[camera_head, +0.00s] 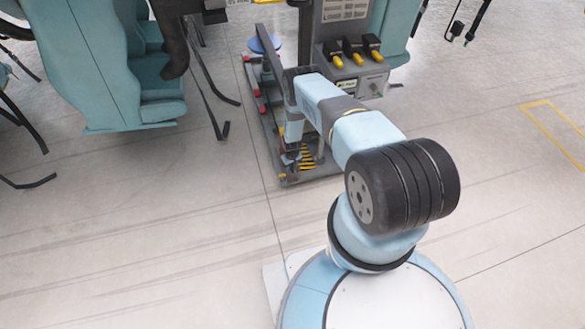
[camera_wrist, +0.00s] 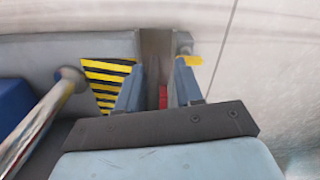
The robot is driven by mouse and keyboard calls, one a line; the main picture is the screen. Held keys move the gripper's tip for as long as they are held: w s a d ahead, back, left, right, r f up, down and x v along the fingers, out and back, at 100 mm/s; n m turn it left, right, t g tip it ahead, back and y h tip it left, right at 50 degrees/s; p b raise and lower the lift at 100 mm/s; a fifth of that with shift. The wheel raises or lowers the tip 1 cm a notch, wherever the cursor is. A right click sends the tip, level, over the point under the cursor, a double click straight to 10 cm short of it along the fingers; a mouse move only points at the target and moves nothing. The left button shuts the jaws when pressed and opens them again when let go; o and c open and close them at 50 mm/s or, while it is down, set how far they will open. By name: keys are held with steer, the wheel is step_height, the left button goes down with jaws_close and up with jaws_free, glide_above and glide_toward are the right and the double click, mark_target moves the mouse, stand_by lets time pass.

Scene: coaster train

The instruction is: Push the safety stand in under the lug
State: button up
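My gripper (camera_wrist: 160,75) has its two blue fingers apart in the wrist view. A grey-brown upright strip shows between and beyond the fingers, with a small red patch low in the gap. I cannot tell whether the fingers touch it or if it is the safety stand. A yellow-and-black striped plate (camera_wrist: 105,80) lies left of the fingers. A yellow piece (camera_wrist: 190,61) sits just beyond the right finger. In the head view my gripper is low at the near end of the dark rail frame, beside yellow-and-black stripes (camera_head: 307,158). I cannot make out the lug.
A silver rod (camera_wrist: 38,118) slants at left in the wrist view, beside a blue part. In the head view, a teal seat (camera_head: 95,65) stands left, with hanging straps. A control box with yellow-black knobs (camera_head: 353,50) stands behind my arm. Floor at right is clear.

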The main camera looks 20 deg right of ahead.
steer(key=shift+o, duration=0.7)
steer(key=shift+d, duration=0.15)
steer(key=shift+r, duration=0.2)
step_height(320, 180, up, 13)
steer(key=shift+r, duration=0.15)
stand_by(0.4)
